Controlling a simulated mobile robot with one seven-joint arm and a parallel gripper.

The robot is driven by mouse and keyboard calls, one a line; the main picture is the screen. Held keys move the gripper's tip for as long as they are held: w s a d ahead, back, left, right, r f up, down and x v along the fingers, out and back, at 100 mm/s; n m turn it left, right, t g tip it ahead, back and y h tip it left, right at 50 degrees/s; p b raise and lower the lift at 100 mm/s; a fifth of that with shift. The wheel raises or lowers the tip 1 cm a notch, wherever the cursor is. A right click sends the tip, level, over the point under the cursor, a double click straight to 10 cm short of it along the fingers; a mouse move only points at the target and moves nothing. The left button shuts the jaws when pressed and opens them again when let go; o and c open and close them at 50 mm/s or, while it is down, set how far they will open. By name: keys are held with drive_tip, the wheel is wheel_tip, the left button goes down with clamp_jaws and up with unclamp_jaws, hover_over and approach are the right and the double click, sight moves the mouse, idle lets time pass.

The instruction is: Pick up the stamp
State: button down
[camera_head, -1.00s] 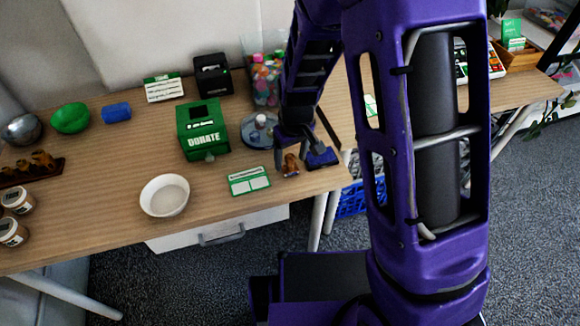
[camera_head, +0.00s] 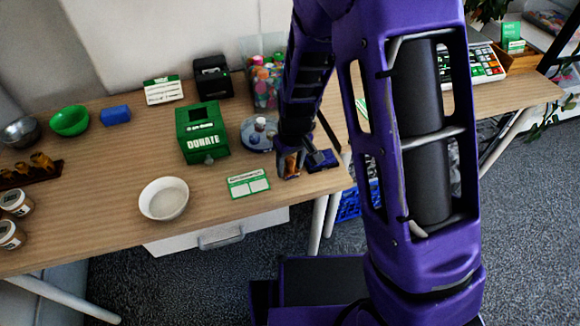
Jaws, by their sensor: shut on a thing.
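The stamp (camera_head: 291,165) is small and brown, near the front right corner of the wooden table. My gripper (camera_head: 291,170) comes down over it from above and is shut on it, hiding much of it. The stamp's lower end is at or close to the table top; I cannot tell if it is lifted. A dark blue pad (camera_head: 323,159) lies just to the right of the gripper.
A green-and-white card (camera_head: 248,184) lies left of the gripper. The table's front edge is close.

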sight(290, 158)
wheel_tip(290, 158, up, 10)
drive_tip(key=shift+p, duration=1)
